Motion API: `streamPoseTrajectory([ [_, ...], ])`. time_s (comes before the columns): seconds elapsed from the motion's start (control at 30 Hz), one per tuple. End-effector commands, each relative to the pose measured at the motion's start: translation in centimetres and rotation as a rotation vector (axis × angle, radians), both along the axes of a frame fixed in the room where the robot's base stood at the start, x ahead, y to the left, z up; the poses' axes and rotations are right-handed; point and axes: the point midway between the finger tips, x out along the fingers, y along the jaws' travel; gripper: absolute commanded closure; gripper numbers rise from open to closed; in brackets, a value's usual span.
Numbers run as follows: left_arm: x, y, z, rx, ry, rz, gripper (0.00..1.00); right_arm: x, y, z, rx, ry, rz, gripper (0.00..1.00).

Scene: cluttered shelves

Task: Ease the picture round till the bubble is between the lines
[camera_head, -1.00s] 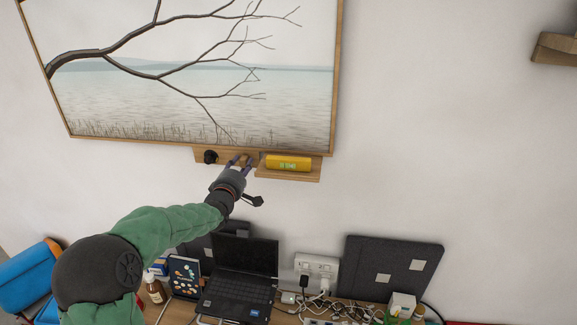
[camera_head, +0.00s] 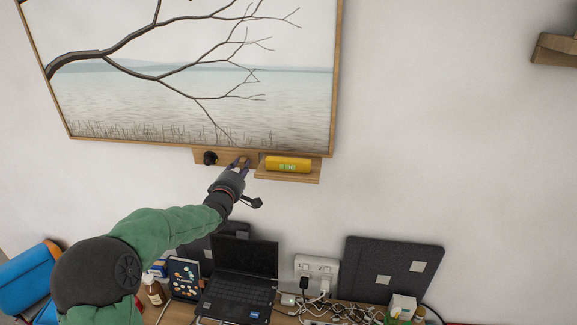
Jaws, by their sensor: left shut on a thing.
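The framed picture (camera_head: 200,90) hangs on the wall, a bare branch over a pale lake in a thin wooden frame. Its lower edge slopes slightly down to the right. A yellow level (camera_head: 288,164) with a small green window lies on a wooden ledge (camera_head: 290,177) below the frame's lower right part. The bubble is too small to read. My left gripper (camera_head: 241,163) is at the wooden piece under the frame, just left of the level. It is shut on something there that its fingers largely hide. A dark round knob (camera_head: 210,158) is left of it. My right gripper is not in view.
Below are a desk with an open laptop (camera_head: 240,285), a dark book (camera_head: 185,278), a brown bottle (camera_head: 154,291), a wall socket (camera_head: 317,268), tangled cables and a dark panel (camera_head: 392,270). A wooden shelf (camera_head: 555,48) is at upper right. The wall between is clear.

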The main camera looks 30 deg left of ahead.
Motion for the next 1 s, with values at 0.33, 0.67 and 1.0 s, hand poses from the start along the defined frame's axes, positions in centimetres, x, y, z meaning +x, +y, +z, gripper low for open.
streamPoseTrajectory([
  [0.33,-0.14,0.51,0.27,0.004,-0.008,0.003,0.97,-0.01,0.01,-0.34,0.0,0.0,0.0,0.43],
  [0.67,-0.25,0.86,0.25,0.004,-0.009,0.004,0.97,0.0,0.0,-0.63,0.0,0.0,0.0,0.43],
  [1.0,-0.34,1.14,0.27,0.004,-0.011,0.005,0.97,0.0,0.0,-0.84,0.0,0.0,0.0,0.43],
])
